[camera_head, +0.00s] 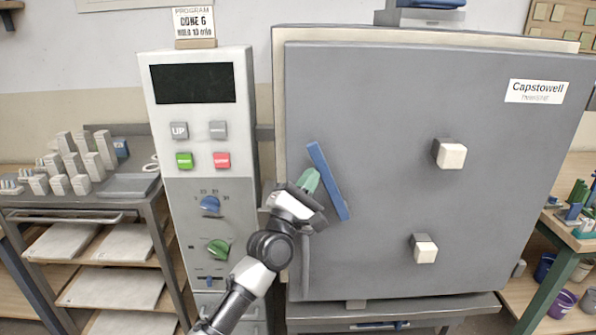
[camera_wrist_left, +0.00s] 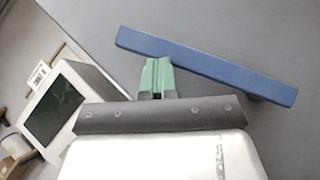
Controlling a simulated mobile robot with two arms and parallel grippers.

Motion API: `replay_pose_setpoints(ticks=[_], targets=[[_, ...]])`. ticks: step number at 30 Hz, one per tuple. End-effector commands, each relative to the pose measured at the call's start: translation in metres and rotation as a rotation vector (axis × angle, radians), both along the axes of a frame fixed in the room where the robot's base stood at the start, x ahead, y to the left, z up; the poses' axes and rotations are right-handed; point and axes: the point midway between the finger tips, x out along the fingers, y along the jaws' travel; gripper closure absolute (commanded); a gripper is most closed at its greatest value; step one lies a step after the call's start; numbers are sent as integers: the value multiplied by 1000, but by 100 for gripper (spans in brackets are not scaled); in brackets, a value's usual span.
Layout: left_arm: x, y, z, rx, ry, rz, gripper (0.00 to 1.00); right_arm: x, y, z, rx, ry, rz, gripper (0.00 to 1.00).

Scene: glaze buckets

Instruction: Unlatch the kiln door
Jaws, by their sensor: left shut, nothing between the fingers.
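The kiln door (camera_head: 390,130) is a large grey panel that looks closed against its cream frame. A blue latch bar (camera_head: 327,180) sits on its left part, tilted with its upper end to the left. It also shows in the left wrist view (camera_wrist_left: 215,70), running across above the fingers. My left gripper (camera_head: 309,180) has green fingertips, shut with nothing between them. They are just left of the bar's middle. In the left wrist view the fingertips (camera_wrist_left: 157,74) are close to the bar's edge; I cannot tell if they touch it. My right gripper is not in view.
A control panel (camera_head: 207,260) with buttons and knobs stands close left of the door. Two pale blocks (camera_head: 452,156) (camera_head: 425,250) stick out from the door. A shelf cart (camera_head: 150,215) is at the left, and a green-legged table (camera_head: 545,285) at the right.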

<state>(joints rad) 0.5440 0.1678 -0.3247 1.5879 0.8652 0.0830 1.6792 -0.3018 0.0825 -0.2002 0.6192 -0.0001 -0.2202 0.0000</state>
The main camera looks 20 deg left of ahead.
Motion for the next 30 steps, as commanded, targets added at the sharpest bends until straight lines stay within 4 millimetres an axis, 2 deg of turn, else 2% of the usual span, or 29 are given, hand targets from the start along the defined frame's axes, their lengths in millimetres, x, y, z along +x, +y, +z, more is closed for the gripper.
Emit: replay_pose_setpoints(ticks=[1,6,12,19,24,30], targets=[[1,-4,17,84,27,1,100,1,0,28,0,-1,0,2],[6,-18,27,351,106,1,100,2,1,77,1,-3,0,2],[10,-36,31,639,190,-1,100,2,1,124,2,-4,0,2],[15,-52,30,891,262,0,100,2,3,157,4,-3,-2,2],[17,-61,28,881,258,0,100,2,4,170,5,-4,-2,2],[19,-65,26,878,255,2,100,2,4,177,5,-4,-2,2]])
